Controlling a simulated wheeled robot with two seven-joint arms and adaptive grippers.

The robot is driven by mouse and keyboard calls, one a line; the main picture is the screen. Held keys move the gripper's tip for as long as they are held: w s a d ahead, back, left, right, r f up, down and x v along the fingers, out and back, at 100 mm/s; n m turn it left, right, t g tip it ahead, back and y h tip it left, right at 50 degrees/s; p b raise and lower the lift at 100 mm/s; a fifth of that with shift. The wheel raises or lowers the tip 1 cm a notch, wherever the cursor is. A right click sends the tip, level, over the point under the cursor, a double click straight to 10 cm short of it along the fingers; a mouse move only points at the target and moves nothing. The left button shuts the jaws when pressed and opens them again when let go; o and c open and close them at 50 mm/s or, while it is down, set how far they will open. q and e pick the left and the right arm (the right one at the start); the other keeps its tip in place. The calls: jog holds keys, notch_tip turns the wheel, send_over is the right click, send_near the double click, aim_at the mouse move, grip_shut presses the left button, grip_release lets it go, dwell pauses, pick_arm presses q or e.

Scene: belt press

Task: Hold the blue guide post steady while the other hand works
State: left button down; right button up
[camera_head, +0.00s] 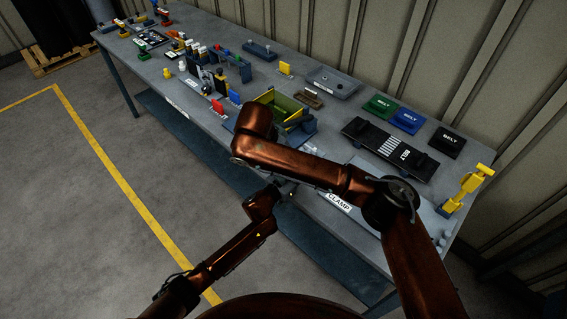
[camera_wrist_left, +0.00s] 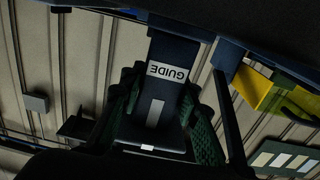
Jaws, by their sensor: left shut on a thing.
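The dark blue guide post (camera_wrist_left: 176,50) fills the middle of the left wrist view, with a white GUIDE label that reads upside down. My left gripper (camera_wrist_left: 160,95) is shut on it, with a green ridged pad against each side. In the head view my left arm reaches from the lower left to the table's front edge, and its gripper end is mostly hidden behind my right arm. I cannot make out the post there. My right arm crosses in front of the yellow-walled press (camera_head: 290,110); its gripper does not show.
The long grey table (camera_head: 331,130) carries a black belt unit (camera_head: 390,150), green, blue and black BELT blocks (camera_head: 381,106), a grey tray (camera_head: 333,82) and a yellow stand (camera_head: 467,190). Several small fixtures crowd its far left. A ribbed wall stands behind.

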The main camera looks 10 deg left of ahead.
dwell(0.4)
pick_arm(q)
jog(key=c, duration=1.4)
grip_release()
